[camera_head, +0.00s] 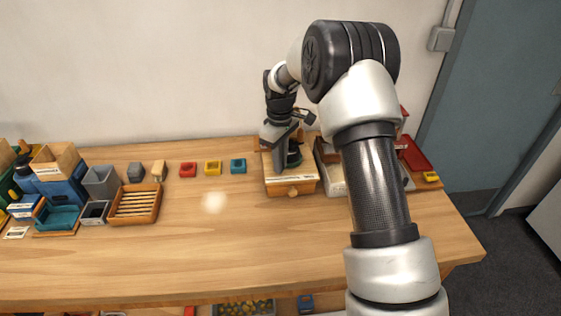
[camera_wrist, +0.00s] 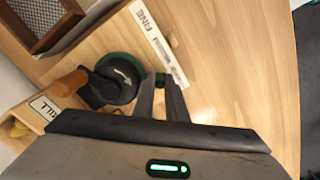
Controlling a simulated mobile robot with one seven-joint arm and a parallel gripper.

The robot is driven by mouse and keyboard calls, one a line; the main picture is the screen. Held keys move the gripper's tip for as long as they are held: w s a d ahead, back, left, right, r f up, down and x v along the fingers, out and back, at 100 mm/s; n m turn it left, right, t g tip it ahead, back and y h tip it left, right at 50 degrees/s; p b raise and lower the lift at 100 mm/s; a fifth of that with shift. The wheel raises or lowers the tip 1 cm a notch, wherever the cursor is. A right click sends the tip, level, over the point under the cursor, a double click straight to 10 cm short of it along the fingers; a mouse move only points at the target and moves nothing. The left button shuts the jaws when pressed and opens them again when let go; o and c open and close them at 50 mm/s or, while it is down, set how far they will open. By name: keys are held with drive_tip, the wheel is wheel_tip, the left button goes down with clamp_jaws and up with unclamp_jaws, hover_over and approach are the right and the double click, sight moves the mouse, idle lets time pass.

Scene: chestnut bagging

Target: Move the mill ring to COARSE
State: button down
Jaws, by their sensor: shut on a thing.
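The mill (camera_wrist: 108,82) has a dark round top with a white arrow, a crank with a wooden handle (camera_wrist: 69,83) and a green ring (camera_wrist: 121,57) around it. A white scale strip (camera_wrist: 153,36) beside it reads FINE at its far end; the lettering at its near end is too small to read. My gripper (camera_wrist: 161,82) is shut on a small dark tab at the ring's right side, near the strip's near end. The fingers hide part of the tab. In the head view my gripper (camera_head: 284,150) is down at the mill's wooden base (camera_head: 290,187).
A wooden box labelled MILL (camera_wrist: 40,108) is beside the crank handle. A mesh-bottomed wooden tray (camera_wrist: 42,22) is at the upper left. In the head view, red (camera_head: 188,170), yellow (camera_head: 213,168) and teal (camera_head: 238,166) blocks stand left of the mill. The front table is clear.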

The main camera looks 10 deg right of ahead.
drive_tip(key=c, duration=2)
unclamp_jaws()
drive_tip(key=shift+a, duration=0.1)
drive_tip(key=shift+c, duration=0.2)
drive_tip(key=shift+r, duration=0.1)
wheel_tip(320, 180, up, 17)
drive_tip(key=shift+r, duration=0.2)
